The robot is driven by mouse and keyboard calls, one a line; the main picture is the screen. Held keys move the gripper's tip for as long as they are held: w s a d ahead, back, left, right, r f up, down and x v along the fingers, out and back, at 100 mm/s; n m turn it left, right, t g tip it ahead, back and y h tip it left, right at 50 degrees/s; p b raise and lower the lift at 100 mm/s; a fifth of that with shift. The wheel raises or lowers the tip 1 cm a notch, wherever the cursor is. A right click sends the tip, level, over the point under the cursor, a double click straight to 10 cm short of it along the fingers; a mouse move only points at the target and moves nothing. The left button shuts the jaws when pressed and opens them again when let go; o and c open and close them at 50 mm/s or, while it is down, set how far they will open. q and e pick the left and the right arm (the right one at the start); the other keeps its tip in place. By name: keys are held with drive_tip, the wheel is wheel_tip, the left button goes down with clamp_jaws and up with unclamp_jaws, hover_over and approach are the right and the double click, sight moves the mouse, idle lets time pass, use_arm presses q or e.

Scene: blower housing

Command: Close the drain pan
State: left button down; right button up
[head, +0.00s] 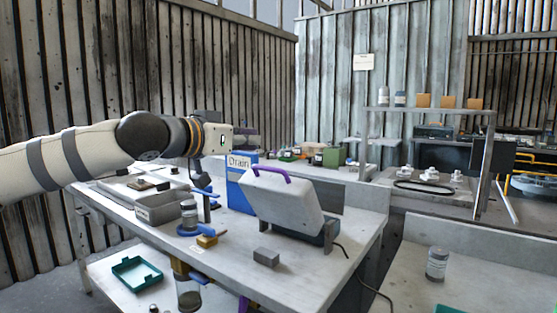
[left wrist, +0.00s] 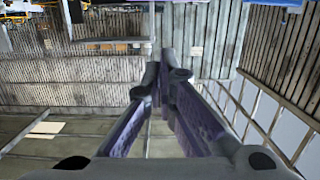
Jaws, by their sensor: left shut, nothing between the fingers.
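A light grey box-shaped cover (head: 283,203) with a purple handle (head: 271,174) stands tilted on a dark base (head: 322,235) on the workbench. A blue and white panel labelled "Drain" (head: 238,188) stands just behind and left of it. I cannot tell for certain which part is the drain pan. My left gripper (head: 246,138) is raised above the bench, up and left of the purple handle and apart from it. In the left wrist view its fingers (left wrist: 164,65) are shut and empty. My right gripper is not in view.
A grey bin (head: 160,207), jars and a grey block (head: 266,257) stand on the workbench (head: 225,275). A teal tray (head: 137,273) lies lower left. A second table at right holds a jar (head: 437,263).

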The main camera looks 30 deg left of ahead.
use_arm(q)
hover_over(267, 167)
drive_tip(key=w, duration=0.3)
drive_tip(key=shift+s+d+f, duration=0.1)
drive_tip(key=shift+f, duration=0.35)
drive_tip(key=shift+s+d+f, duration=0.1)
drive_tip(key=shift+f, duration=0.35)
drive_tip(key=s+f, duration=0.2)
drive_tip(key=shift+s+a+f, duration=0.15)
drive_tip(key=shift+s+f, duration=0.05)
drive_tip(key=shift+s, duration=0.3)
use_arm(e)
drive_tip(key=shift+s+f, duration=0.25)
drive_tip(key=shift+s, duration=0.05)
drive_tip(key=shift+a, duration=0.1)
